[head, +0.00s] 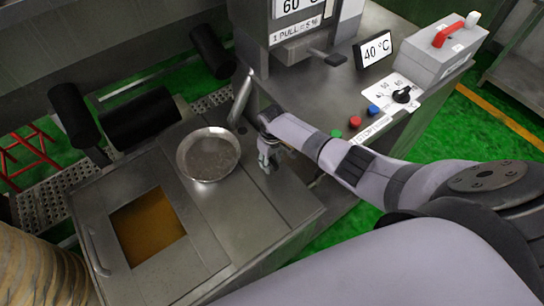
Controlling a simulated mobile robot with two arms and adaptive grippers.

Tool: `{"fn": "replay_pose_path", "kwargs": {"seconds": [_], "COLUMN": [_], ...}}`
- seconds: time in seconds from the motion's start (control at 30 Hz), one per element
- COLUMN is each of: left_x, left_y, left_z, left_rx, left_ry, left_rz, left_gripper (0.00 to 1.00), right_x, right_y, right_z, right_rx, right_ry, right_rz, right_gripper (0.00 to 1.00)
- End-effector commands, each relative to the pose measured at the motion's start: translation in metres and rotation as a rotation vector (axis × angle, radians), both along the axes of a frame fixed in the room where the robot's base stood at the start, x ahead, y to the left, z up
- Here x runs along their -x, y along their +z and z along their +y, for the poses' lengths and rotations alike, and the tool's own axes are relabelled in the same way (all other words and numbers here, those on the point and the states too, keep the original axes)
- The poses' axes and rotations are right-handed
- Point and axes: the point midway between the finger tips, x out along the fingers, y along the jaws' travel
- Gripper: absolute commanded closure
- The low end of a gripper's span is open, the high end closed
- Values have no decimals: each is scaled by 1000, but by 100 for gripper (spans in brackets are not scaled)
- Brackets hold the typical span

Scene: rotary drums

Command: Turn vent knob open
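A black rotary knob (402,95) sits on a white plate with a printed scale, on the counter at the right. The print is too small to show whether this is the vent knob, and I see no knob clearly marked as a vent. My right gripper (268,162) points down over the steel top, just right of a round metal pan (208,154) and well left of the knob. Its fingers are small and partly hidden by the wrist, so I cannot tell whether they are open or shut. My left gripper is out of view.
Red (355,122) and blue (373,109) buttons sit left of the knob, below a 40 °C display (376,50). A grey box with a red handle (448,34) stands behind the knob. A steel hatch with an amber window (148,226) is at lower left.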

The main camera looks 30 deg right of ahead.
Motion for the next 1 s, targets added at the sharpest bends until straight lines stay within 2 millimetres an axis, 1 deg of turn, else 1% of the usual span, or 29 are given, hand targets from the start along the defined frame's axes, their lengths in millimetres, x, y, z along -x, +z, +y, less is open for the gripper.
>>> {"fn": "replay_pose_path", "kwargs": {"seconds": [0.17,0.27,0.4,0.5,0.6,0.7,0.8,1.0], "left_x": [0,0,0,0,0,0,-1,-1], "left_y": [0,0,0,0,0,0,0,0], "left_z": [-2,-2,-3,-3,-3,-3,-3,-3], "left_rx": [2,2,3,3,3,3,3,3], "left_ry": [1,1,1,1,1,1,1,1], "left_rz": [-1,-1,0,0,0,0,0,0], "left_gripper": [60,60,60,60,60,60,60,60], "right_x": [-1,-1,-1,-1,-1,-1,0,0], "right_y": [18,37,68,88,103,113,117,119], "right_z": [0,-1,-1,-1,0,0,0,0], "right_rx": [-1,0,0,1,0,0,0,0], "right_ry": [0,2,2,0,1,1,0,0], "right_rz": [-3,-4,-4,-3,-3,-2,1,1], "right_gripper": [60,60,60,60,60,60,60,60]}}
